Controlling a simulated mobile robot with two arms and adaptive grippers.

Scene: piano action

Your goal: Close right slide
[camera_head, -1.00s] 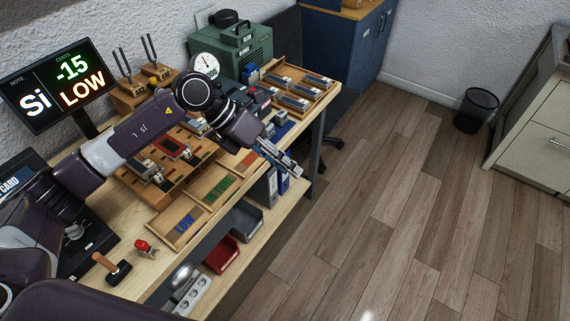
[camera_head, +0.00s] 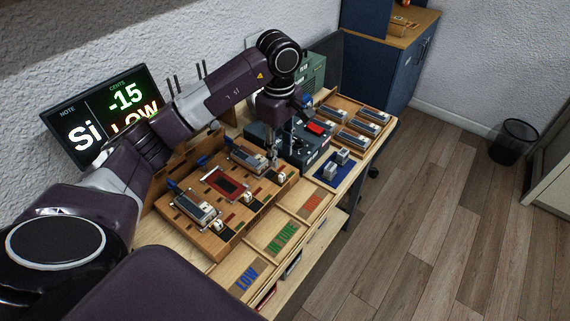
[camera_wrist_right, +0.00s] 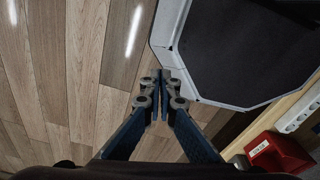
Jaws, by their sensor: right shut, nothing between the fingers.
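The wooden piano action board (camera_head: 228,232) lies on the bench. It carries two grey metal slide units, a left one (camera_head: 196,207) and a right one (camera_head: 247,158), with a red-framed dark panel (camera_head: 222,184) between them. My left gripper (camera_head: 274,160) points down at the right end of the right slide unit, very close to it. Its fingers are small and partly lost against the dark tool behind, so contact and opening are unclear. My right gripper (camera_wrist_right: 164,80) shows only in the right wrist view, shut and empty above the floor.
A shallow tray with LOW and IN TUNE labels (camera_head: 284,237) lies along the front edge. A blue mat with metal blocks (camera_head: 332,168) and a wooden tray of grey units (camera_head: 350,128) lie right. A red bin (camera_wrist_right: 280,155) is low in the right wrist view.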

